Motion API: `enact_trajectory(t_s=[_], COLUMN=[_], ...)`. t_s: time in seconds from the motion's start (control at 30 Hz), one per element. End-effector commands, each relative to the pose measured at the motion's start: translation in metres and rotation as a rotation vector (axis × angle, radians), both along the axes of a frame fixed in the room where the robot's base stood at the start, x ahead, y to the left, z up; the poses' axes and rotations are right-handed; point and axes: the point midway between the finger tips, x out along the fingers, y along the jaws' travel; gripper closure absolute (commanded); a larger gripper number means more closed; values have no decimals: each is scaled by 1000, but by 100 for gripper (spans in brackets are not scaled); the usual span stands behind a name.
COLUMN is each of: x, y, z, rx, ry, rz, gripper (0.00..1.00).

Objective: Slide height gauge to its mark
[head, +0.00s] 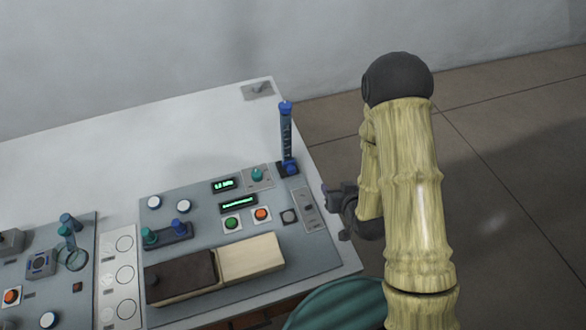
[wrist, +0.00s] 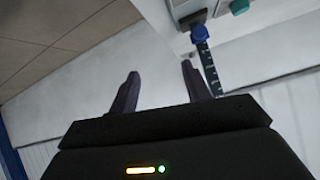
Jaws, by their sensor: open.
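The height gauge (head: 286,135) is a dark blue upright post with scale marks at the panel's back right corner. A blue block, likely its slider (head: 290,168), sits low near the base, and a blue cap (head: 285,105) tops the post. In the wrist view the marked post (wrist: 208,66) and a blue knob (wrist: 199,33) show beside and beyond the right finger. My gripper (head: 334,212) is right of the panel edge, apart from the gauge, partly hidden by my arm. In the wrist view its fingers (wrist: 158,76) are apart with nothing between. I cannot make out the target mark.
The grey panel (head: 210,262) carries green displays (head: 238,203), a green button (head: 232,223), an orange button (head: 261,214) and a dark-and-cream box (head: 252,258). A teal knob (head: 257,174) stands just left of the gauge. Open floor (head: 510,190) lies to the right.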

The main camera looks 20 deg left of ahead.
Motion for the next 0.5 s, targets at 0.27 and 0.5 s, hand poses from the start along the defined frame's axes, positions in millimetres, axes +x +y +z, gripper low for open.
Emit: enact_trajectory(t_s=[0.27, 0.5], x=[-37, -45], y=[37, 43], z=[-15, -14], rx=[176, 223], ry=[-108, -137], rz=[92, 107], gripper=[52, 52])
